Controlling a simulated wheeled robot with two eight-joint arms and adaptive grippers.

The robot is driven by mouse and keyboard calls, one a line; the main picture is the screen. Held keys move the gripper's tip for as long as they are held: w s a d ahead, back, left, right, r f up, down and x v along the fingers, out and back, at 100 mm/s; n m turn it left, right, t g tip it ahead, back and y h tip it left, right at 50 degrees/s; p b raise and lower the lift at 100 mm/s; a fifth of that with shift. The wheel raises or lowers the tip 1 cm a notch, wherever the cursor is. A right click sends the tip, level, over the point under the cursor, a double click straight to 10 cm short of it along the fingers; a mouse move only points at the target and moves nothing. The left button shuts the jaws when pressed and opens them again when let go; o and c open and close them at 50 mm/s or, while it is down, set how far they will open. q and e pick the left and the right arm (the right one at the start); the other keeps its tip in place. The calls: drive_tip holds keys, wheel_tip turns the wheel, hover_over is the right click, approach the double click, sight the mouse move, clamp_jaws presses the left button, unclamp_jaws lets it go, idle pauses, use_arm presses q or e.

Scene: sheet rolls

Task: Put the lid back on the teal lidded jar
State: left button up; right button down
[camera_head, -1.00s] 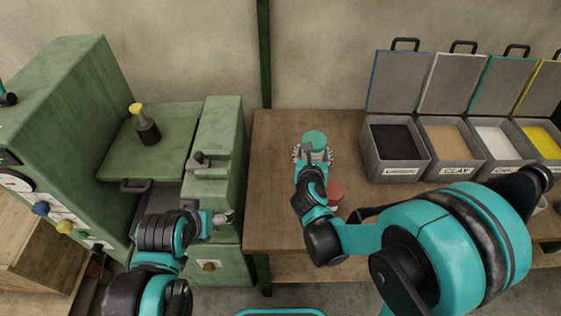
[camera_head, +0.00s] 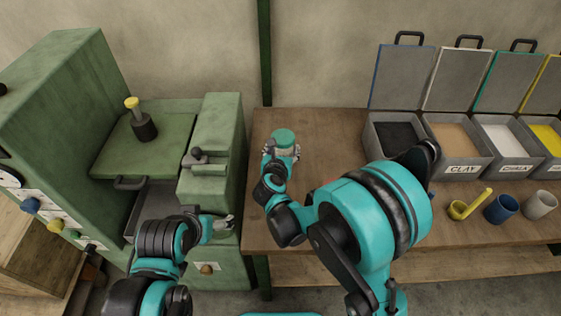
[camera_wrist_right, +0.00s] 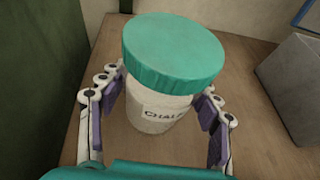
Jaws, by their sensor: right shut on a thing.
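The jar (camera_wrist_right: 162,112) is pale with a label starting "CHAL", and it stands upright in the right wrist view. Its teal lid (camera_wrist_right: 174,47) is on top, with no gap visible between them from this angle. The lid also shows in the head view (camera_head: 284,138), near the table's left side. My right gripper (camera_wrist_right: 160,112) has its fingers on either side of the jar and is shut on it. I cannot tell whether the jar touches the table. My left gripper (camera_head: 225,225) hangs by the green cabinet, away from the jar; its opening is too small to judge.
Grey bins with raised lids (camera_head: 392,135) stand at the back right of the wooden table (camera_head: 330,125). A yellow scoop (camera_head: 470,205), a blue cup (camera_head: 501,208) and a grey cup (camera_head: 540,204) stand before them. A green machine (camera_head: 75,100) is at left.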

drive_tip(key=shift+w+a+f, duration=0.25)
drive_tip(key=shift+a+f, duration=0.05)
drive_tip(key=shift+a, duration=0.15)
wheel_tip(320, 180, down, 4)
drive_tip(key=shift+f+b, duration=0.1)
drive_tip(key=shift+b, duration=1.15)
drive_tip(key=shift+c, duration=1.9)
unclamp_jaws()
